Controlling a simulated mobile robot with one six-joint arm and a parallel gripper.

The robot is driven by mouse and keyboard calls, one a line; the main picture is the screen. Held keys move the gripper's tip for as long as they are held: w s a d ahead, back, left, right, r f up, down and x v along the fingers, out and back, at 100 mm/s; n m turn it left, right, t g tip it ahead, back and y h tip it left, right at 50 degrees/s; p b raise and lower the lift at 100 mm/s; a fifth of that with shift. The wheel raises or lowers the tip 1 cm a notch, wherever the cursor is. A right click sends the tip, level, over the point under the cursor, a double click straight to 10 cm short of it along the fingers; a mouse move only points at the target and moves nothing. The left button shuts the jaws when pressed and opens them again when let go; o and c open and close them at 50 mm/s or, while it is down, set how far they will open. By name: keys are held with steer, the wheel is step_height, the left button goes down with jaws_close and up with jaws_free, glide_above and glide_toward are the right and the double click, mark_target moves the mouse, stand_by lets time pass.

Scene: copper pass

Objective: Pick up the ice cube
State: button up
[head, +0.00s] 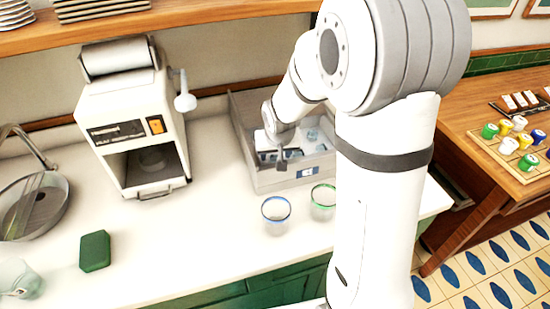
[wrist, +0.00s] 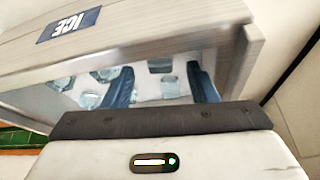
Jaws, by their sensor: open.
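The ice bin (head: 262,180) is a grey open box with a blue ICE label, which reads upside down in the wrist view (wrist: 68,24). Several clear, pale-blue ice cubes lie inside it. One ice cube (head: 312,135) shows at the bin's right in the head view. In the wrist view, ice cubes (wrist: 170,88) show between and beyond my fingers, and another (wrist: 104,75) lies left of them. My gripper (wrist: 162,80) is open, its two blue fingers apart and reaching into the bin. It holds nothing. In the head view my gripper (head: 280,156) is partly hidden by its own body.
A blue-rimmed glass (head: 276,215) and a green-rimmed glass (head: 323,201) stand in front of the bin. A white machine (head: 133,120) stands left of it. A green block (head: 95,251) lies on the counter (head: 190,235), which is clear around its middle.

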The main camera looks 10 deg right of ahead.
mark_target(275, 159)
steer(key=shift+x, duration=1.15)
steer(key=shift+c, duration=0.3)
steer(key=c, duration=1)
step_height(275, 159, up, 10)
steer(key=shift+r+b, duration=0.1)
steer(key=shift+b, duration=0.45)
